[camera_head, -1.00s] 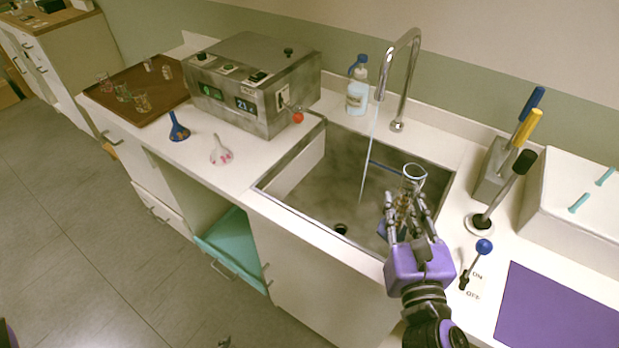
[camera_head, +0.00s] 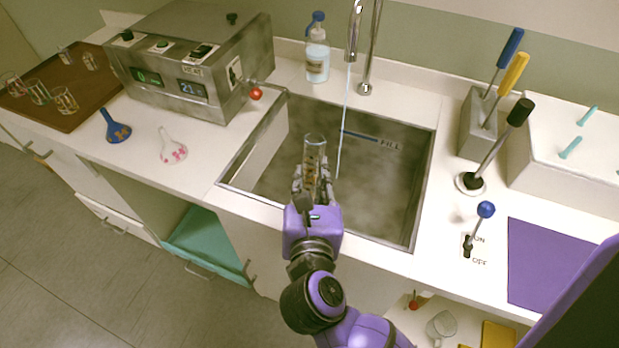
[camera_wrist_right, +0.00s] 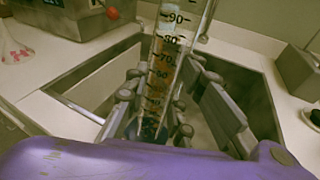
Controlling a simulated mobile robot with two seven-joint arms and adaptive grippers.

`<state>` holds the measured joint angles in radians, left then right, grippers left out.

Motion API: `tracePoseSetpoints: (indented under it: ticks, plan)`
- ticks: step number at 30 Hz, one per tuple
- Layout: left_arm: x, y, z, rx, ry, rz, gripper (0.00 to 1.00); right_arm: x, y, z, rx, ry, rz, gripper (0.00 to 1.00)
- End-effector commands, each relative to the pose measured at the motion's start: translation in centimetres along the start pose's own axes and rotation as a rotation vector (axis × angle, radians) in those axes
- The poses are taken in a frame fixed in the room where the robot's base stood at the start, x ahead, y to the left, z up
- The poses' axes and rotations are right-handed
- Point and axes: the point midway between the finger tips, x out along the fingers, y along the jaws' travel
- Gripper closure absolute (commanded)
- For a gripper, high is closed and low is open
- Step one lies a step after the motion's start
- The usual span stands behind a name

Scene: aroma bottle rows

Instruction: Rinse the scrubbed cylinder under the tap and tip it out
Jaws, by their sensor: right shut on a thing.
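My right gripper (camera_head: 312,190) is shut on a clear graduated cylinder (camera_head: 315,152) and holds it upright over the sink (camera_head: 268,165). The cylinder's dark scale marks show in the right wrist view (camera_wrist_right: 165,65), with the fingers on both sides of it. The tap (camera_head: 355,40) is running, and a thin stream of water (camera_head: 343,120) falls to the right of the cylinder, apart from it. The lever with a blue knob (camera_head: 486,209) stands by the ON and OFF labels. My left gripper is not in view.
A metal machine with digital displays (camera_head: 190,75) stands left of the sink. A soap bottle (camera_head: 317,60) stands behind it. Brushes in a holder (camera_head: 477,125) and a purple mat (camera_head: 560,265) are at the right.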

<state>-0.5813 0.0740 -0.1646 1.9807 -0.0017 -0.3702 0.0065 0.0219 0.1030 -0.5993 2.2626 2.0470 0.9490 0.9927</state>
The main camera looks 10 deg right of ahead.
Motion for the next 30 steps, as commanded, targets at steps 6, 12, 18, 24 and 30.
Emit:
tracePoseSetpoints:
  ticks: [6,12,18,24,30]
  plan:
    - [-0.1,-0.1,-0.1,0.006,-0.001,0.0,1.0,2.2,-0.9,0.3,0.0,-0.003,0.0,1.0]
    - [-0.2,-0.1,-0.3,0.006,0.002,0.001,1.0,4.4,-1.8,0.4,-0.001,-0.003,0.001,1.0]
    - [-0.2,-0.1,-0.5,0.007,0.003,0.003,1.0,6.6,-2.7,0.5,0.0,-0.003,0.002,1.0]
    - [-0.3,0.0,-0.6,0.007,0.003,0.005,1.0,8.8,-3.6,0.7,-0.002,-0.003,0.001,1.0]
    - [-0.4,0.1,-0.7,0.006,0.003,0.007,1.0,11.1,-4.5,0.8,-0.001,-0.002,0.001,1.0]
